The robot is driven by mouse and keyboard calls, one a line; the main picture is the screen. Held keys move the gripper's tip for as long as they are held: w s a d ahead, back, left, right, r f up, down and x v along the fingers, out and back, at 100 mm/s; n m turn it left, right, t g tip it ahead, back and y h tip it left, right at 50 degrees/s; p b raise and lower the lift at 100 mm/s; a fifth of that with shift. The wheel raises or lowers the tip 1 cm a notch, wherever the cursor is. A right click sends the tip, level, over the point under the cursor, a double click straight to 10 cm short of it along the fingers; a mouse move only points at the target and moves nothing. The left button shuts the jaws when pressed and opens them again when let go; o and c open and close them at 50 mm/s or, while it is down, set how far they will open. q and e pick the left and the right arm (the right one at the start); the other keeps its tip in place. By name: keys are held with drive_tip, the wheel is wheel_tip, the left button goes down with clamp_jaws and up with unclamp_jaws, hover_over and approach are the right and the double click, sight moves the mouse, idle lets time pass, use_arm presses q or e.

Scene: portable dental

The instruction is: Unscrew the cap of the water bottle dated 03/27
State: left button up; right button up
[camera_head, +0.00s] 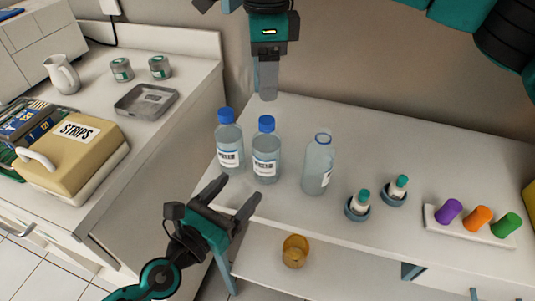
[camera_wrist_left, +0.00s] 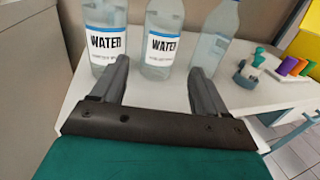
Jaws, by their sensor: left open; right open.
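Two clear water bottles with blue caps stand upright on the white table: the left bottle (camera_head: 228,135) and the middle bottle (camera_head: 266,145). A third bottle (camera_head: 319,165) to their right shows no blue cap on top. In the left wrist view the left bottle (camera_wrist_left: 102,15) and middle bottle (camera_wrist_left: 164,18) show "WATER" labels; the date print is too small to read. My left gripper (camera_head: 240,190) is open and empty, low in front of the two capped bottles. My right gripper (camera_head: 267,97) points down behind and above the middle bottle, apart from its cap.
Two small teal-capped vials (camera_head: 363,196) (camera_head: 399,184) sit in round holders right of the bottles. A white rack (camera_head: 470,228) holds purple, orange and green pieces. An amber cup (camera_head: 295,262) is on the lower shelf. A side counter (camera_head: 187,65) stands left.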

sight(259, 166)
use_arm(q)
drive_tip(key=x, duration=1.1)
drive_tip(key=shift+r, duration=0.1)
drive_tip(key=shift+c, duration=0.4)
